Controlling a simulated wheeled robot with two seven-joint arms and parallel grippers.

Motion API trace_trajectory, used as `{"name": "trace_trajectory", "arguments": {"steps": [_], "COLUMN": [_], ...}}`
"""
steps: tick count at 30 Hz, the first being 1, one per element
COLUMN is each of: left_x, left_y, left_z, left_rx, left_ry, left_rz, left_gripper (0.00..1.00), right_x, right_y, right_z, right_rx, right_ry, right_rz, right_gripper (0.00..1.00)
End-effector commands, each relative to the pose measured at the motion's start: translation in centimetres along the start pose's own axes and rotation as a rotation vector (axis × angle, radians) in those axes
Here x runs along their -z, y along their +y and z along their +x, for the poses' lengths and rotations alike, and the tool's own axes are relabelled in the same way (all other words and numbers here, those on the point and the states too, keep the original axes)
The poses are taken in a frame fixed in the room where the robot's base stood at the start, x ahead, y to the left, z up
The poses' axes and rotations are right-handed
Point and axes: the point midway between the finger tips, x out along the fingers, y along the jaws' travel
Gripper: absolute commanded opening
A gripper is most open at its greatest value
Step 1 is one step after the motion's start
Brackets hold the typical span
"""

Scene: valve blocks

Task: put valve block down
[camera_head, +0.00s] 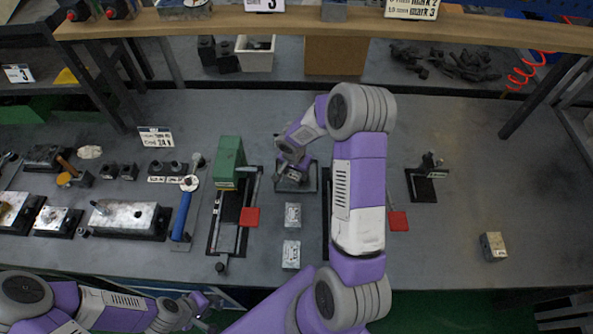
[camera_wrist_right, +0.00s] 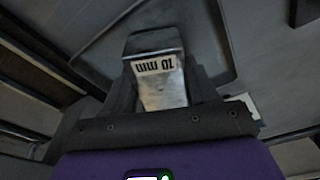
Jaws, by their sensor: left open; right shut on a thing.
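My right gripper (camera_head: 288,165) reaches down over a dark square tray (camera_head: 311,181) at the middle of the bench. In the right wrist view it is shut on a grey metal valve block (camera_wrist_right: 155,65) with a white "10 mm" label. The block is over the tray; I cannot tell whether it touches the tray floor. My left gripper (camera_head: 206,304) is open and empty at the lower left, near the bench's front edge. Two similar metal blocks (camera_head: 292,215) (camera_head: 291,254) stand in a column in front of the tray.
A green-topped fixture (camera_head: 229,162) stands left of the tray. Another block (camera_head: 493,246) sits alone at the right. A dark stand (camera_head: 427,180) is right of my right arm. A wooden shelf (camera_head: 300,24) runs along the back. The right part of the bench is mostly clear.

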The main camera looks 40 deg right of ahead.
Motion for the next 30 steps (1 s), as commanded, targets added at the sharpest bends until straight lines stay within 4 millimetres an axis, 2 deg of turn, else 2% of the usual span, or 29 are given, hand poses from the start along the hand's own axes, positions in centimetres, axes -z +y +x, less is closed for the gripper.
{"name": "trace_trajectory", "arguments": {"steps": [6,7,12,20,24,30], "left_x": [0.0,0.0,0.0,0.0,0.0,0.0], "left_y": [-0.2,-0.2,-0.1,-0.1,0.1,0.3], "left_z": [0.5,0.5,0.4,0.3,-0.3,-0.8], "left_rx": [0.000,0.000,0.000,0.000,0.000,0.000], "left_ry": [0.000,0.000,0.000,0.000,0.000,0.000], "left_rz": [0.000,0.000,0.000,0.000,0.000,0.000], "left_gripper": [0.43,0.43,0.43,0.43,0.43,0.43], "right_x": [0.0,-0.1,-0.1,-0.1,0.0,0.1], "right_y": [-0.1,0.0,0.0,0.0,0.0,-0.1], "right_z": [0.3,0.3,0.2,0.2,-0.3,-4.4], "right_rx": [0.001,0.000,0.000,0.000,-0.001,0.003], "right_ry": [0.001,0.000,0.000,0.000,0.000,0.004], "right_rz": [0.000,0.001,0.000,0.000,0.000,0.001], "right_gripper": [0.03,0.59,0.83,0.83,0.83,0.83]}}
